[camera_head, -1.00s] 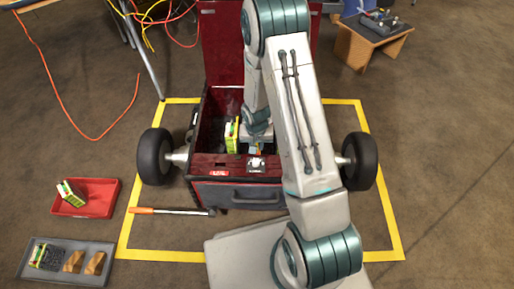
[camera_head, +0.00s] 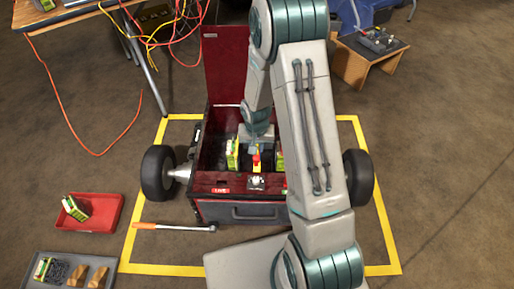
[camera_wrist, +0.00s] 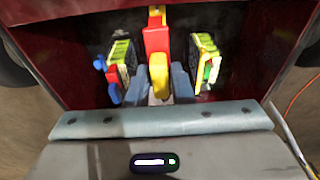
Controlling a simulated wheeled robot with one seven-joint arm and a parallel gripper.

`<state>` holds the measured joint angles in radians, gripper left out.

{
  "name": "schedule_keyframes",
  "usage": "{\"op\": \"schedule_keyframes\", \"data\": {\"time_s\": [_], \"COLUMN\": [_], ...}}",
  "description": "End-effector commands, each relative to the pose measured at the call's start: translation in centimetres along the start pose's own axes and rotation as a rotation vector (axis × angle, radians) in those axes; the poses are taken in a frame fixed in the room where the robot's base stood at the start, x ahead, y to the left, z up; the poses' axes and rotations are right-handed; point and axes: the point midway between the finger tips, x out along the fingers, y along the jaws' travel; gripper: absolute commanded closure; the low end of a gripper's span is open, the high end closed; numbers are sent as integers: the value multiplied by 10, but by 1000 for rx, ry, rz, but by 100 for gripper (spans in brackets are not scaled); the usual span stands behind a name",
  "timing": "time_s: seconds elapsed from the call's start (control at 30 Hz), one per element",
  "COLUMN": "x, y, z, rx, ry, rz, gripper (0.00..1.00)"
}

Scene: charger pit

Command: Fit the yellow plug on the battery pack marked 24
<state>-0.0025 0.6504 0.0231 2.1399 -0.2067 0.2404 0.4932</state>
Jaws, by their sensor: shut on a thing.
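My gripper (camera_wrist: 158,88) is shut on a yellow plug (camera_wrist: 159,78), which has a red part above it in the wrist view. The plug also shows in the head view (camera_head: 257,167), inside the open dark-red box (camera_head: 240,212). A green-and-yellow battery pack (camera_wrist: 119,62) with blue and red ends stands to the left of the plug. Another green-and-yellow pack (camera_wrist: 204,58) stands to its right. Both show in the head view, left (camera_head: 232,153) and right (camera_head: 280,160). The number 24 cannot be read on either. Whether the plug touches anything below is hidden.
The box's lid (camera_head: 224,70) stands open at the back. A LIVE label (camera_head: 220,190) and a metal fitting (camera_head: 256,182) sit on its front edge. A red tray (camera_head: 90,213) with a pack and a grey tray (camera_head: 70,280) lie left. A wrench (camera_head: 175,227) lies in front.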

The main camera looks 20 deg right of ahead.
Motion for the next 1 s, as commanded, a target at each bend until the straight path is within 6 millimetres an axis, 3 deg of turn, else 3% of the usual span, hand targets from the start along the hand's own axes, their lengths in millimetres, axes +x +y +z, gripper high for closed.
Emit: {"op": "schedule_keyframes", "data": {"time_s": [0.27,0.77,1.0], "x": [4,41,42], "y": [0,0,0], "z": [0,5,5], "rx": [0,0,0], "ry": [0,0,1], "rz": [0,0,0], "gripper": [100,100,100]}}
